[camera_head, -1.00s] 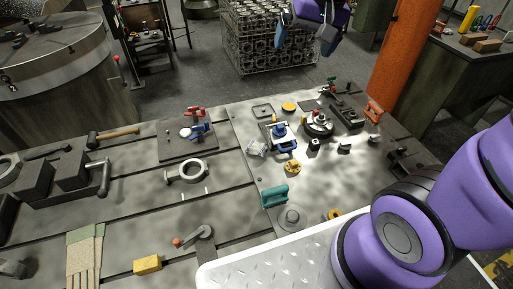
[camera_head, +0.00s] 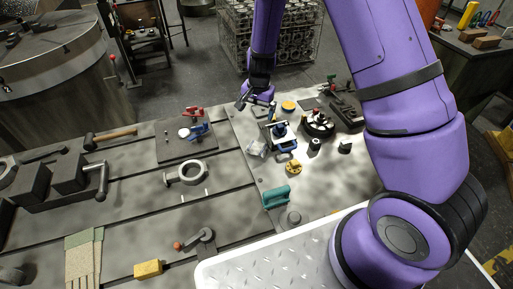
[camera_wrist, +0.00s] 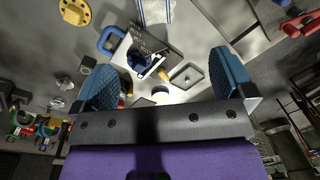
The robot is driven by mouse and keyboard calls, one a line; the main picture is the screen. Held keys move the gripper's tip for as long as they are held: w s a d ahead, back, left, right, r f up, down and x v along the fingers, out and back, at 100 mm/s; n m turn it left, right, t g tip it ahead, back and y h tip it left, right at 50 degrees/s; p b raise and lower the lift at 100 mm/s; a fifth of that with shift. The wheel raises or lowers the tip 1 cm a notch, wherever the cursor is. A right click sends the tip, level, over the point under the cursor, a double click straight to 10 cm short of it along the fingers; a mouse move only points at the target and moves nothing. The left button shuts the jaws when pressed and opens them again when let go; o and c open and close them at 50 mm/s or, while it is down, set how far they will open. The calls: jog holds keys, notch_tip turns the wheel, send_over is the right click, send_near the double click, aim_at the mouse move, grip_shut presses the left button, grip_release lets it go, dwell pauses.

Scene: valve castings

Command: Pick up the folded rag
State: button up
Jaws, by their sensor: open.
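My gripper (camera_head: 257,103) is open and empty above the far part of the table. In the wrist view its blue fingers (camera_wrist: 165,70) stand wide apart, with the lump below and between them.
A yellow flange (camera_head: 293,167), a teal block (camera_head: 276,197) and a round dark fixture (camera_head: 318,124) stand close by. A grey square tray (camera_wrist: 187,76) shows in the wrist view. Bare table lies around the ring casting (camera_head: 187,173).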

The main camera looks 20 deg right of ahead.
jog(key=m, duration=0.1)
send_over(256, 148)
notch_tip(256, 148, down, 9)
jog(key=shift+g+h, duration=0.3)
jog(key=shift+h, duration=0.1)
notch_tip(256, 148, down, 10)
jog(key=shift+a+f, duration=0.1)
jog(key=shift+f, duration=0.1)
jog(key=shift+c, duration=0.2)
jog(key=c, duration=1)
jog(key=shift+o, duration=0.2)
